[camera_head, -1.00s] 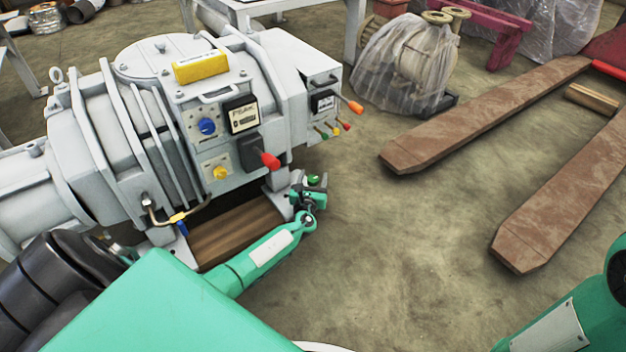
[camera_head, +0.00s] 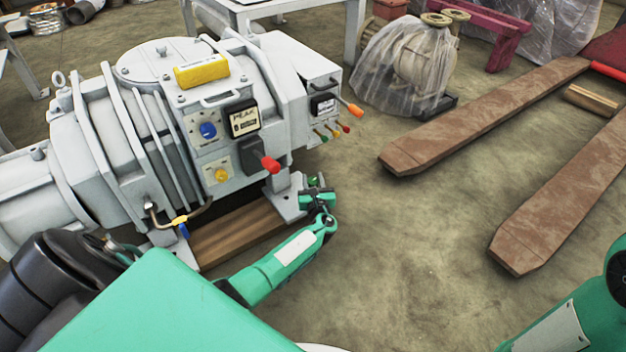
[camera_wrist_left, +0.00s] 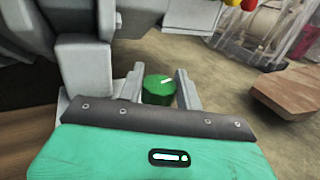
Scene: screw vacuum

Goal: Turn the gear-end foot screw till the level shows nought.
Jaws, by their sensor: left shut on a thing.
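The grey pump (camera_head: 125,130) stands at left in the head view on a wooden block. A green-topped foot screw (camera_wrist_left: 158,90) with a white mark on top sits by the foot at the pump's right end. It also shows small in the head view (camera_head: 312,181). My left gripper (camera_wrist_left: 158,88) is shut on the screw, with one finger on either side. In the head view my left gripper (camera_head: 309,191) is low beside the foot. A yellow box (camera_head: 201,71), possibly the level, lies on the pump; its reading cannot be made out. My right gripper is out of view.
A red-tipped handle (camera_head: 270,165), an orange-tipped lever (camera_head: 354,110) and small coloured levers stick out above my left gripper. The wooden block (camera_head: 235,232) lies under the pump. Brown forks (camera_head: 480,120) lie at right. The floor between (camera_head: 400,240) is clear.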

